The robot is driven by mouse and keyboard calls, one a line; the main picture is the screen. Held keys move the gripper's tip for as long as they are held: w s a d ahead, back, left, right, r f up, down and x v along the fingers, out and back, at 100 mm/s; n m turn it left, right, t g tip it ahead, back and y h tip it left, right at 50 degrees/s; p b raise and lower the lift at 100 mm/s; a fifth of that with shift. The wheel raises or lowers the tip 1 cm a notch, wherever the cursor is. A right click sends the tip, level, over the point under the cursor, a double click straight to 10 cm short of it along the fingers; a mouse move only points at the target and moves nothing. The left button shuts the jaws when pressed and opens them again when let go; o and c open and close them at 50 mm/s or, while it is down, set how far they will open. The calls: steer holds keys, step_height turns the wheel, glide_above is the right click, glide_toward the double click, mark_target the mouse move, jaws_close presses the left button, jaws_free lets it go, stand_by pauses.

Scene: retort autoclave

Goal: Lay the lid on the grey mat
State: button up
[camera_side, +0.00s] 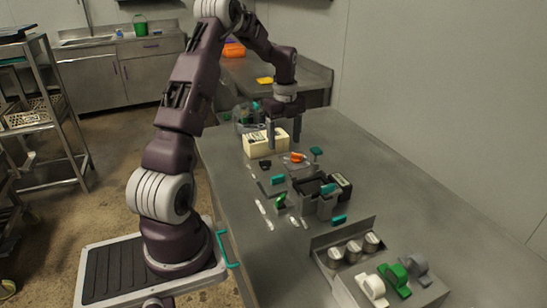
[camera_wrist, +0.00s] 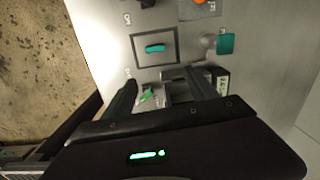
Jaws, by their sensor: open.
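A teal handle (camera_wrist: 155,48) stands on a flat, dark-edged grey square (camera_wrist: 142,59) that looks like the lid, lying on the table. In the side view the handle (camera_side: 277,180) is left of the open dark box. I cannot tell whether the dark edge is the lid's or a mat's outline under it. A plain grey mat (camera_wrist: 212,12) with an orange item on it lies at the top of the wrist view. My gripper (camera_side: 284,144) is open and empty, pointing down above the table near the cream box, apart from the lid.
An open dark box (camera_side: 310,188) with teal parts stands mid-table. A cream box (camera_side: 263,145) stands behind. A rack with metal cans (camera_side: 354,248) and coloured rolls (camera_side: 394,276) is at front right. White labels and a green item (camera_side: 280,201) lie near the left edge.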

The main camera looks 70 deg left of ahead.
steer(key=s+d+r+n+t+y, duration=0.15)
steer(key=d+r+n, duration=0.25)
steer(key=d+r, duration=0.45)
steer(key=s+d+r+n+t, duration=0.1)
steer(key=s+d+r+n, duration=0.15)
steer(key=d+r, duration=0.6)
steer(key=s+d+f+n+t+h, duration=0.1)
steer(key=s+d+n+t, duration=0.2)
steer(key=s+d+n, duration=0.7)
steer(key=s+d, duration=0.6)
steer(key=shift+d+f+h, duration=0.15)
steer(key=shift+d+h, duration=0.15)
steer(key=shift+h, duration=0.05)
